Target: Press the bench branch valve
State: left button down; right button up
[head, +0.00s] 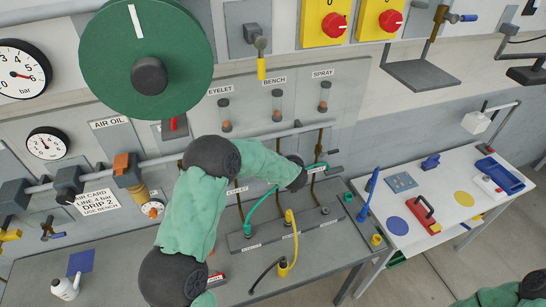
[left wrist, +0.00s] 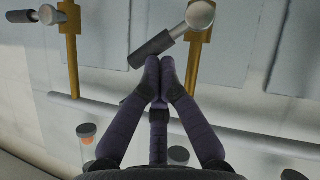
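In the left wrist view, which is upside down, a round-bodied valve (left wrist: 200,14) sits on a brass-coloured pipe. Its dark lever (left wrist: 150,48) is tilted. I take it as the bench branch valve; no label shows there. My left gripper (left wrist: 159,66) has its fingertips together right at this lever, with nothing seen between them; contact is hard to tell. In the head view my left gripper (head: 302,172) is at the branch pipes below the BENCH label (head: 273,80), and my arm hides the valve. My right gripper is out of view.
A neighbouring valve (left wrist: 47,15) with its own lever is at the left of the wrist view. A grey horizontal pipe (head: 230,141) runs along the wall. Flow tubes (head: 277,105) stand above it. A yellow hose (head: 291,240) and a white side table (head: 440,215) lie below and right.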

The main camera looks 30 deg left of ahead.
pick_arm(q)
jog(key=shift+w+d+f, duration=0.65)
jog(key=shift+w+f, duration=0.15)
jog(key=shift+w, duration=0.05)
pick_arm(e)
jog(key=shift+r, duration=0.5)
pick_arm(q)
jog(key=shift+w+d+f, duration=0.2)
jog(key=shift+f, duration=0.15)
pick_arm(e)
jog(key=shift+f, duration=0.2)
